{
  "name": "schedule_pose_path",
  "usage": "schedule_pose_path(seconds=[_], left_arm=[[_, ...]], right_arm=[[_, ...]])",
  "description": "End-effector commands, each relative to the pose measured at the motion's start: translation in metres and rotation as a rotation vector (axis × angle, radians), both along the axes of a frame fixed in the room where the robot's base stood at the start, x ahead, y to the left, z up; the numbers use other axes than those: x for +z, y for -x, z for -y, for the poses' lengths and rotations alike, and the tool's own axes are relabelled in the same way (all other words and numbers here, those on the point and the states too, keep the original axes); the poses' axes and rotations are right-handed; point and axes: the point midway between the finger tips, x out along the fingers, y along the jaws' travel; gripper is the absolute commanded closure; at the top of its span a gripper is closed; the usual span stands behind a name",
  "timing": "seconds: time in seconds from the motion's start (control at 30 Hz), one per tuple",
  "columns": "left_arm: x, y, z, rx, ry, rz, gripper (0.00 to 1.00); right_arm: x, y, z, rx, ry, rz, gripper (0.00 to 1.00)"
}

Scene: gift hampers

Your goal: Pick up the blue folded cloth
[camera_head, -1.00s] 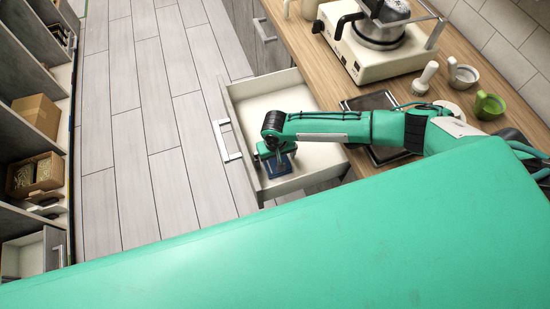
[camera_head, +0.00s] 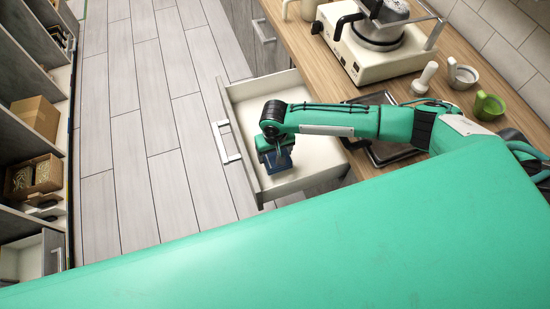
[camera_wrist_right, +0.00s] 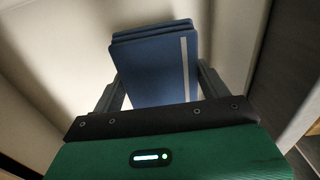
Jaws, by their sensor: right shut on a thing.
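The blue folded cloth (camera_head: 278,162) is in the open drawer area, under my right gripper (camera_head: 272,155) in the head view. In the right wrist view the cloth (camera_wrist_right: 158,62) is a stack of blue layers with a pale stripe near its right edge. The two fingers of my right gripper (camera_wrist_right: 158,90) are on either side of it, shut on it. The cloth hangs over the white drawer floor; the exact height is hard to tell. My left gripper is not in view.
The drawer (camera_head: 304,176) is pulled out from under the wooden counter (camera_head: 290,40). On the counter stand a cream appliance (camera_head: 375,55), a dark tray (camera_head: 393,152), and a green mug (camera_head: 487,105). Shelves with a cardboard box (camera_head: 38,114) stand at the left. The floor between is clear.

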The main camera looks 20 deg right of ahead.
Motion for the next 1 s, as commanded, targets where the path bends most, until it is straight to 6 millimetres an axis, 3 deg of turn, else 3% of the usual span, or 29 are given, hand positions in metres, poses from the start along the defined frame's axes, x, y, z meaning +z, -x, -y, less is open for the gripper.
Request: schedule_pose_path(seconds=[0.3, 0.5, 0.7, 1.0], left_arm=[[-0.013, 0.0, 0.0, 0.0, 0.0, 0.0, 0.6], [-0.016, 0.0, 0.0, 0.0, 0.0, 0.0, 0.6], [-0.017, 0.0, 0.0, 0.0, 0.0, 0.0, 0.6], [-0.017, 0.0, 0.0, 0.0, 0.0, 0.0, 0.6]], right_arm=[[0.095, -0.001, 0.0, 0.003, -0.003, 0.005, 0.45], [0.134, -0.001, 0.0, 0.001, -0.001, 0.004, 0.45], [0.151, -0.001, 0.0, 0.001, 0.0, 0.002, 0.45], [0.153, 0.0, 0.0, 0.001, 0.0, 0.001, 0.45]])
